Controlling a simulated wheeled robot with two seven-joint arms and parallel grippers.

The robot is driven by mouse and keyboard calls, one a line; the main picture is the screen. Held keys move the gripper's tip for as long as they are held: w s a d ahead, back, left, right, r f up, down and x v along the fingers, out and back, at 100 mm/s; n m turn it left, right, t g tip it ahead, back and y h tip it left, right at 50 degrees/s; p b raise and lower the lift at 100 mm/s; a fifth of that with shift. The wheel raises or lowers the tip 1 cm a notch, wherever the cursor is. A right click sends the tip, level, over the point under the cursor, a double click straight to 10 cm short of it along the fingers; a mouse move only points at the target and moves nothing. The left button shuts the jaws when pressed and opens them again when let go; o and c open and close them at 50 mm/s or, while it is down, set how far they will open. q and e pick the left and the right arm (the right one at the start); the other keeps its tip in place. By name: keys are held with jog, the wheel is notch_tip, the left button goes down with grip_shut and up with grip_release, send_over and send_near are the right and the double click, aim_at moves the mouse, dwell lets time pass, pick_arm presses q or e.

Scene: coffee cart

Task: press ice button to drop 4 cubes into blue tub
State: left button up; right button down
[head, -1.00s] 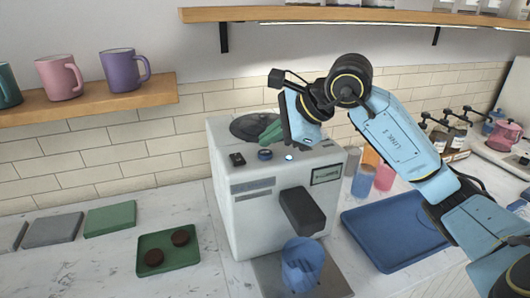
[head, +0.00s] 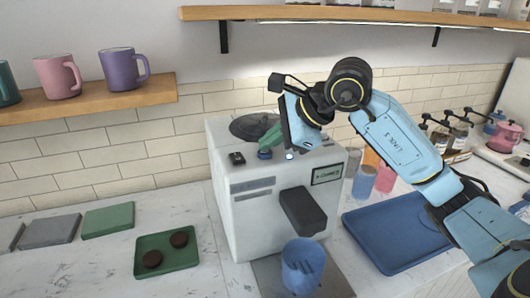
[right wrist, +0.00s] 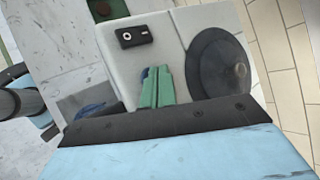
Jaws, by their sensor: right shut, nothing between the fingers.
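The white ice machine (head: 240,215) stands mid-counter with a dark spout (head: 303,210) and a small display (head: 326,174) whose text is too small to read surely. The blue tub (head: 302,268) stands upright below the spout; I cannot tell what is inside. My right gripper (head: 266,148) is shut and empty, its green fingertips pointing down at the blue button on the machine's top. In the right wrist view, the fingers (right wrist: 157,88) cover most of the blue button (right wrist: 148,72); whether they touch it is unclear. My left gripper is out of view.
A small lit spot (head: 290,156) and a black switch block (head: 237,158) are on the machine's top, near the round dark lid (right wrist: 222,62). A blue tray (head: 395,235) lies right; a green tray (head: 167,252) with dark discs lies left. Mugs stand on a shelf (head: 120,98).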

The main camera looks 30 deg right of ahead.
aim_at(269, 153)
jog(key=shift+f+b, duration=0.35)
jog(key=shift+r, duration=0.1)
dwell(0.5)
jog(key=shift+r+p, duration=0.65)
jog(key=shift+r, duration=0.2)
jog(key=shift+r, duration=0.15)
notch_tip(269, 153, up, 5)
jog(key=p, duration=0.3)
jog(key=shift+p, duration=0.4)
jog(key=shift+a, duration=0.15)
dwell(1.7)
